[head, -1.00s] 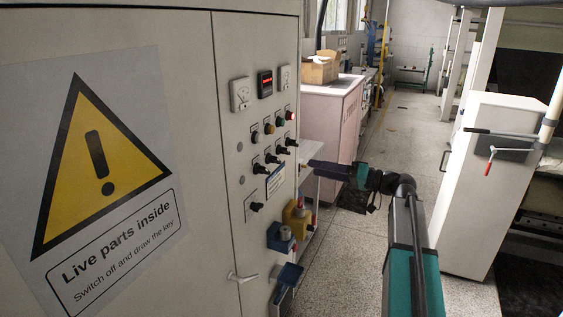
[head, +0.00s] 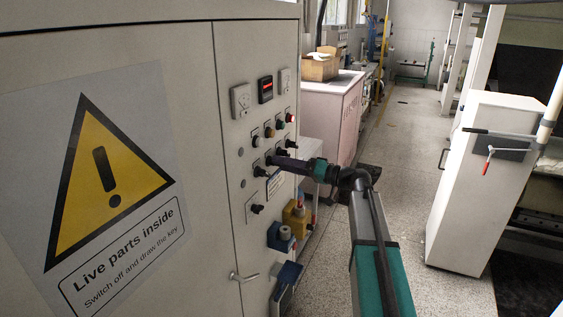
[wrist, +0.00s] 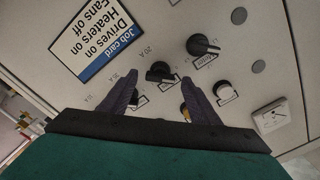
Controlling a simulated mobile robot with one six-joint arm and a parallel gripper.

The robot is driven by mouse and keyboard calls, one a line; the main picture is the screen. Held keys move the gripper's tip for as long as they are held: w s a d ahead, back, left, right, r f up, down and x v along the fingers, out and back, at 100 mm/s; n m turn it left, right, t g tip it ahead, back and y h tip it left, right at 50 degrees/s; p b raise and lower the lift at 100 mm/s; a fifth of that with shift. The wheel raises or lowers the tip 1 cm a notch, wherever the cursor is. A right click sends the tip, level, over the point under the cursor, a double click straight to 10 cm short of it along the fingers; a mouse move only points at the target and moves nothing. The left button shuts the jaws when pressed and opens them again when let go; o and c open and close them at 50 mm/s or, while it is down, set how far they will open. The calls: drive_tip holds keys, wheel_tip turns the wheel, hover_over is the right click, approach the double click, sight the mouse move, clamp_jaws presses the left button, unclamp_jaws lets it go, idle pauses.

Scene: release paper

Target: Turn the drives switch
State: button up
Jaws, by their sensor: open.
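A row of black rotary switches is on the grey cabinet panel. In the wrist view one black switch (wrist: 160,72) lies between the two fingers of my gripper (wrist: 160,77). The fingers are apart, one on each side of it; I cannot tell whether they touch it. Another black switch (wrist: 203,45) is to its upper right, and a third is partly hidden by the left finger. The labels are too small to read surely, so I cannot tell which is drives. In the head view my gripper (head: 273,160) is at the panel, hiding part of the row.
A job card (wrist: 97,38) reads "Drives on, Heaters on, Fans off". The aisle floor (head: 400,150) is clear.

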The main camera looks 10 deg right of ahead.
drive_tip(key=shift+w+a, duration=0.4)
drive_tip(key=shift+a, duration=0.15)
drive_tip(key=shift+c, duration=0.2)
drive_tip(key=c, duration=1)
drive_tip(key=shift+f+m, duration=0.1)
drive_tip(key=shift+m, duration=0.4)
drive_tip(key=m+p, duration=0.1)
drive_tip(key=m, duration=1.6)
drive_tip(key=shift+p, duration=0.4)
